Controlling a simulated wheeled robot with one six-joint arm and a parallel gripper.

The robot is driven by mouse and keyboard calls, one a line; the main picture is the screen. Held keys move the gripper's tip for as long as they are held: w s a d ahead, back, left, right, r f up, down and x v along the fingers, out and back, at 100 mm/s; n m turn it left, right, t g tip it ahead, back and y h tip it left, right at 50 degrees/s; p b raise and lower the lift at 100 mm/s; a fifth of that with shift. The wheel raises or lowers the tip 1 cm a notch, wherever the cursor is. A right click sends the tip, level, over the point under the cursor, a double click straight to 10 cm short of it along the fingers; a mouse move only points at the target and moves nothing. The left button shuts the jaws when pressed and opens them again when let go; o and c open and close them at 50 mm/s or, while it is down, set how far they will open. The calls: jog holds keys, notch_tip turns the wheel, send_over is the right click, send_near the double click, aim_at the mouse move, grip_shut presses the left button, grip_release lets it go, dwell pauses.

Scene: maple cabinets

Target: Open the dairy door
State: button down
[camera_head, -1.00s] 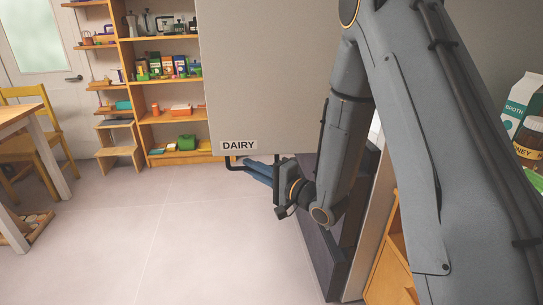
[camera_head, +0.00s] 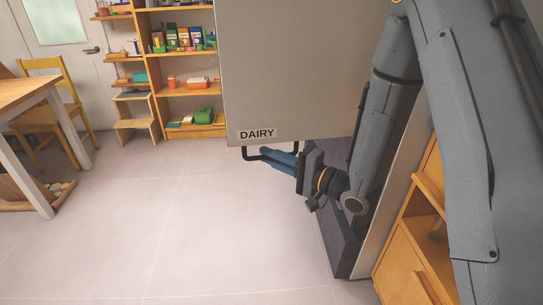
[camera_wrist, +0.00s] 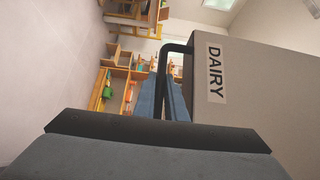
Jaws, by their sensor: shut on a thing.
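The dairy door (camera_head: 292,65) is a large grey panel with a DAIRY label (camera_head: 257,134) near its lower left corner. It stands swung out from the dark cabinet body (camera_head: 340,240). A black bar handle (camera_head: 250,154) runs below the label. My gripper (camera_head: 280,157) is shut on the handle, its blue fingers reaching it from the right. In the wrist view the fingers (camera_wrist: 172,97) close at the black handle (camera_wrist: 163,60), beside the door (camera_wrist: 262,85). My arm hides part of the cabinet opening.
Open floor (camera_head: 200,220) lies to the left of the door. A wooden shelf (camera_head: 185,85) stands at the back, with a step stool (camera_head: 137,118) beside it. A yellow chair (camera_head: 50,110) and a table (camera_head: 25,95) are at the left. Wooden drawers (camera_head: 405,265) stand at the right.

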jog(key=c, duration=1.8)
grip_release()
jog(key=v, duration=0.7)
jog(key=shift+s+d, duration=0.2)
jog(key=shift+d, duration=0.15)
